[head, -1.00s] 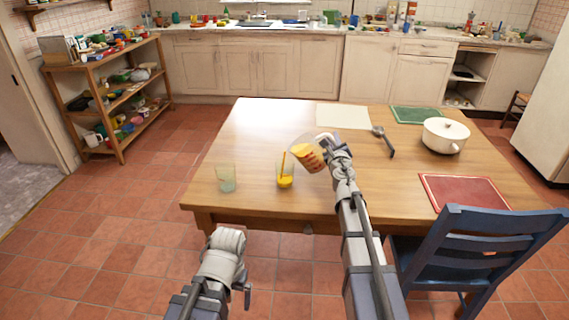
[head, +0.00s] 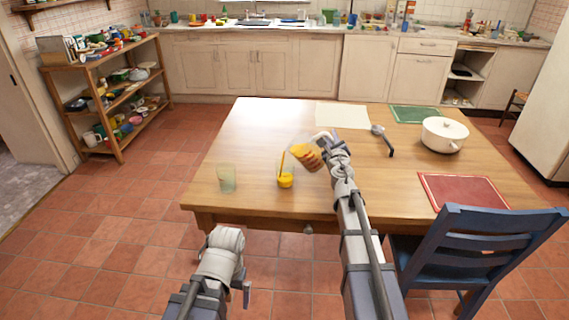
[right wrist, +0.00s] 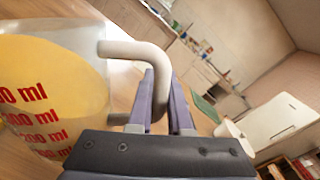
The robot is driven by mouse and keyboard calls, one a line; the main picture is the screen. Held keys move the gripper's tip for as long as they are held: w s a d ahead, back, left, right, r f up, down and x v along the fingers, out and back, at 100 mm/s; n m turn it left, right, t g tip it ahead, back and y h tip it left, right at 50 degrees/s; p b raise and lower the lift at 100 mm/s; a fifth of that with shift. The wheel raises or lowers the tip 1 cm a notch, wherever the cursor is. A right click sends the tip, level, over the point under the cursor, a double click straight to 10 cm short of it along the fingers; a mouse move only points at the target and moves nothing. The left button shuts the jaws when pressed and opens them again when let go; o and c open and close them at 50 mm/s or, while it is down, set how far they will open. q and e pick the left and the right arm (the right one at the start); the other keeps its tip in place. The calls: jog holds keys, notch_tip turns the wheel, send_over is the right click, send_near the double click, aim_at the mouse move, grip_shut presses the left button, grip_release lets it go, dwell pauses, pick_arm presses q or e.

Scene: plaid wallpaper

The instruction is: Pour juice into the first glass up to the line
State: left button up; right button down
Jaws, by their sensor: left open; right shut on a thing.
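A clear jug (head: 307,155) of orange juice with red ml marks is tipped to the left over the table. My right gripper (right wrist: 160,92) is shut on its white handle (right wrist: 138,50). A thin stream of juice falls from the jug's lip into a glass (head: 285,179) just left of it. Juice fills roughly the lower half of that glass; I cannot make out a line on it. A second, empty-looking greenish glass (head: 226,179) stands further left. My left gripper (head: 247,292) is low in front of the table, open and holding nothing visible.
The wooden table (head: 250,130) also holds a white lidded pot (head: 444,135), a ladle (head: 383,140), a red mat (head: 463,192), a green mat (head: 415,114) and a cream mat (head: 343,116). A blue chair (head: 480,250) stands at the front right. The table's left back is clear.

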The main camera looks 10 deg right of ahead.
pick_arm(q)
jog(key=shift+w+a+r+p, duration=0.1)
jog(key=shift+a+r+p, duration=0.2)
jog(key=shift+r+p, duration=0.2)
jog(key=shift+a+r+p, duration=0.3)
jog(key=shift+r+p, duration=0.15)
jog(key=shift+r, duration=0.05)
pick_arm(e)
jog(key=shift+w+a+r+n, duration=0.1)
jog(key=shift+a+r+n, duration=0.25)
jog(key=shift+r, duration=0.15)
jog(key=shift+a+r+n, duration=0.2)
jog(key=shift+r+n, duration=0.15)
jog(key=shift+r, duration=0.15)
dwell(1.1)
pick_arm(q)
jog(key=d+f+b, duration=0.3)
jog(key=f+b, duration=0.3)
jog(key=shift+s+d, duration=0.15)
jog(key=shift+s, duration=0.1)
pick_arm(e)
jog(key=d+f+m, duration=0.3)
jog(key=f, duration=0.2)
jog(key=shift+s+d+f+m, duration=0.2)
jog(key=shift+s+f+m, duration=0.1)
jog(key=shift+f, duration=0.1)
